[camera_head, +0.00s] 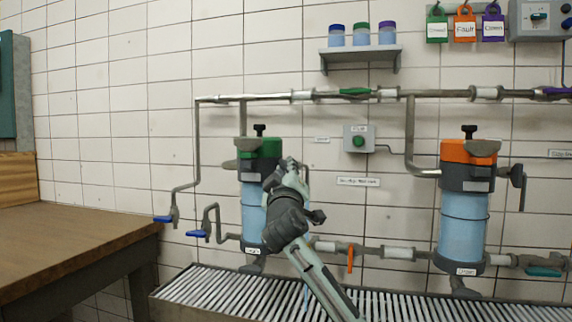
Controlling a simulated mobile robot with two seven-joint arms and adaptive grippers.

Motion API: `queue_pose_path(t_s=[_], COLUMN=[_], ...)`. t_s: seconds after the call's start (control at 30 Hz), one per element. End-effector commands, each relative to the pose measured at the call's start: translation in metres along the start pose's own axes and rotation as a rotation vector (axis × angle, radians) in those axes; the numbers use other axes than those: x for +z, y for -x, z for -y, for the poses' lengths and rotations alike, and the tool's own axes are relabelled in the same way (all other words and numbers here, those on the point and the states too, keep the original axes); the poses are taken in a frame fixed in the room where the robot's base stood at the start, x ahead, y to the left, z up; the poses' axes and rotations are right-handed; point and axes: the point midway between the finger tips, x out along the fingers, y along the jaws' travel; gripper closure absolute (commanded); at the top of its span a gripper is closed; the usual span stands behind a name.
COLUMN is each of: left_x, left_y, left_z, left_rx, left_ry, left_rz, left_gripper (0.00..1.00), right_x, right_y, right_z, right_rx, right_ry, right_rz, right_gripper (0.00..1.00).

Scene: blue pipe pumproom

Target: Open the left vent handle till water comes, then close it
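The left filter housing has a green cap (262,158) with a black knob (259,129) on top, and a blue body (252,205). My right gripper (287,170) is in front of its right side, next to the cap. It hides part of the housing and whatever fitting is on that side; I cannot tell whether it touches or grips anything. Two blue-handled taps sit left of the housing: one handle (162,219) at far left, another (197,233) nearer. I cannot tell which handle is the left vent. My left gripper is out of view.
A slatted drain grate (225,287) runs below. A wooden table (65,240) is at left. Pipes and a grey button box (359,139) are on the wall.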

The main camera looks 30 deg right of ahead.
Motion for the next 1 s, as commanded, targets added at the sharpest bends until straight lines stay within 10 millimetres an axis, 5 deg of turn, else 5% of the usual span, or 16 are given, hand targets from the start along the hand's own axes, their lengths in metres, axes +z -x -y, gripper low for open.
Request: queue_pose_path(t_s=[0.4,0.57,1.0], left_x=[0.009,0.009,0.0], left_y=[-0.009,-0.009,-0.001], left_z=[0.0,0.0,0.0], left_rx=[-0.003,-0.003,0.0], left_ry=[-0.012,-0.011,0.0], left_rz=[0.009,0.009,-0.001], left_gripper=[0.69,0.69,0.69], right_x=[0.0,0.0,0.001], right_y=[-0.014,-0.014,-0.013], right_z=[0.001,0.0,0.002], right_rx=[-0.001,-0.001,0.005], right_ry=[-0.001,-0.001,-0.017], right_rz=[0.0,0.0,0.0], right_gripper=[0.82,0.99,1.0])
